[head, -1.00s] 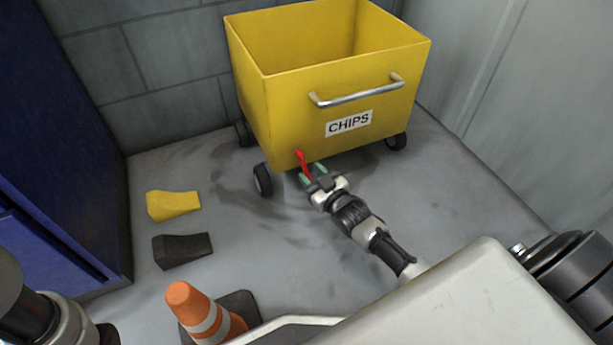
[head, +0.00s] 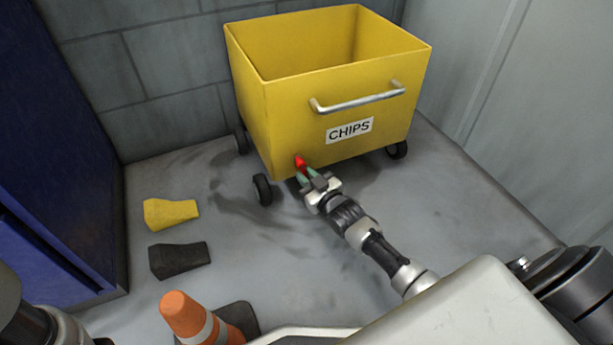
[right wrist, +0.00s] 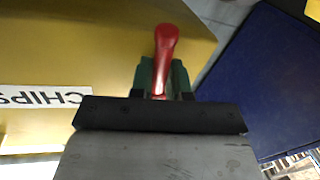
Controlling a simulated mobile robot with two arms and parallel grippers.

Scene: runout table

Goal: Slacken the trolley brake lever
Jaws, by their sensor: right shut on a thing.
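The yellow trolley (head: 290,120) marked CHIPS stands on its wheels near the back wall. Its red brake lever (head: 300,161) is low on the front face, near the left front corner. My right gripper (head: 308,178) is at the lever, with its green fingertips closed around it. In the right wrist view the rounded red lever end (right wrist: 165,45) sticks up between the green fingers (right wrist: 160,82), which hold it lower down. The lever's lower part is hidden by the gripper. My left gripper is not in view; only part of my left arm shows at the lower left.
A yellow wedge (head: 171,213) and a black wedge (head: 180,260) lie on the floor left of the trolley. An orange cone (head: 188,312) stands at the front. A blue cabinet (head: 60,170) is at left. Floor right of my arm is clear.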

